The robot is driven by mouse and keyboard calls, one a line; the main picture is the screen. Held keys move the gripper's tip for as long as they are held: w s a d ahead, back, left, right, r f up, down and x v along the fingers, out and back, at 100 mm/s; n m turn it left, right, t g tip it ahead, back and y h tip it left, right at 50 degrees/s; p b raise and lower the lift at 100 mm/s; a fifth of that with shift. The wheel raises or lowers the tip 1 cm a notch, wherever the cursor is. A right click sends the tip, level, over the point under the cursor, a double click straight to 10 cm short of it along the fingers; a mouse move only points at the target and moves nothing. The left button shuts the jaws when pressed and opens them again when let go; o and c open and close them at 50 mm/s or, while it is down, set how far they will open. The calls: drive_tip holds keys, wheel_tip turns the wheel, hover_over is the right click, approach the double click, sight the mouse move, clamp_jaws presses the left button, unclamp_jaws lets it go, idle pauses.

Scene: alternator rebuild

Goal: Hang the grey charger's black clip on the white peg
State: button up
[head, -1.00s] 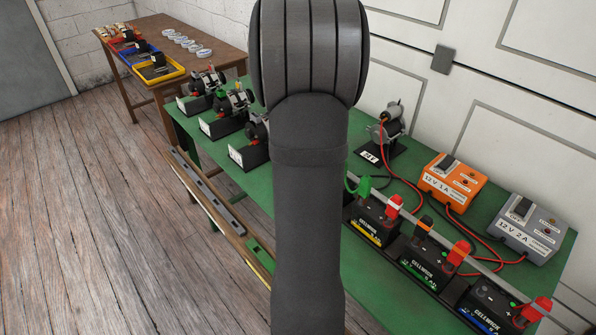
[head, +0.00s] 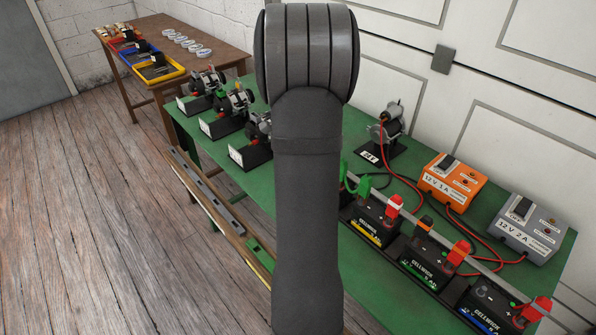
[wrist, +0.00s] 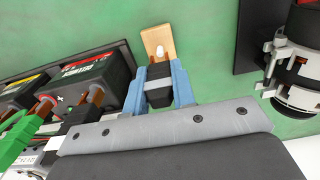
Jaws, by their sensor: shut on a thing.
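My gripper (wrist: 159,76), with two blue fingers, is shut on the black clip (wrist: 158,94) in the wrist view. The white peg (wrist: 159,50) stands on a small wooden block (wrist: 157,37) just past the fingertips. I cannot tell whether the clip touches the peg. In the head view my arm hides the gripper, clip and peg. The grey charger (head: 530,230), marked 12 V 2 A, sits at the right end of the green bench.
Batteries (head: 375,221) stand in a black rack along the bench front, with a green clip (head: 356,187) nearby. An orange charger (head: 453,183) and an alternator on a stand (head: 388,130) are behind. Red and black leads (head: 480,255) cross the bench.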

drive_tip(key=shift+f, duration=1.05)
drive_tip(key=o, duration=0.8)
wheel_tip(320, 180, up, 9)
drive_tip(key=shift+f, duration=0.2)
